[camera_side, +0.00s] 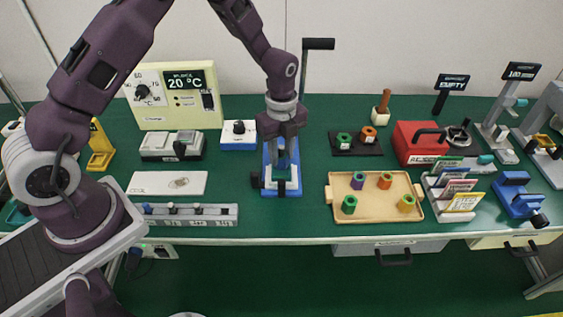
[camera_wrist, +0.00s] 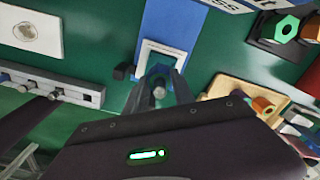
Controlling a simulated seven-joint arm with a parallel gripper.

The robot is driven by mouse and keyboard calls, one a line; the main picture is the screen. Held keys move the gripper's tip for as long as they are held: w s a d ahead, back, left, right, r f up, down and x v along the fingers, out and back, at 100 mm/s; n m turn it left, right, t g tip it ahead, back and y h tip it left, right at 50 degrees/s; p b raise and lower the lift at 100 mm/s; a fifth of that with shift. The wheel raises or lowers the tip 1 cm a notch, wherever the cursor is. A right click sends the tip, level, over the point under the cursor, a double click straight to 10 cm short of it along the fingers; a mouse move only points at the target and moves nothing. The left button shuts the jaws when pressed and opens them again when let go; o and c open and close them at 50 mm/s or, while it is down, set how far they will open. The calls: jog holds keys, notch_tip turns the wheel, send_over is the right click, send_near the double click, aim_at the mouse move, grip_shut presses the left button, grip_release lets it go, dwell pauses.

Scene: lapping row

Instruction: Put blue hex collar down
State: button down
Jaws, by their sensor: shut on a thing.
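My gripper (camera_side: 282,152) points down over the blue press stand (camera_side: 281,188) in the side view. In the wrist view its two fingers (camera_wrist: 159,88) are shut on the blue hex collar (camera_wrist: 158,72), which shows only as a small dark blue shape between the fingertips. The collar is in front of the white square frame (camera_wrist: 163,47) on the blue base. I cannot tell whether it touches the base. In the side view the collar is hard to make out against the blue stand.
A wooden tray (camera_side: 375,216) with several coloured collars stands to the right. Behind it, a black block (camera_side: 355,151) holds a green and an orange collar. The press's black lever (camera_side: 318,44) rises behind my gripper. A white plate (camera_side: 146,184) and a grey rail (camera_side: 190,221) lie left.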

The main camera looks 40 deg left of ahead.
notch_tip(320, 180, up, 7)
jog(key=shift+f, duration=0.15)
jog(key=s+a+r+n, duration=0.1)
jog(key=s+n, duration=0.1)
jog(key=n, duration=0.3)
send_over(366, 209)
jog(key=shift+m, duration=0.3)
notch_tip(366, 209, down, 13)
jog(key=shift+a+f, duration=0.1)
jog(key=shift+f, duration=0.1)
dwell(0.6)
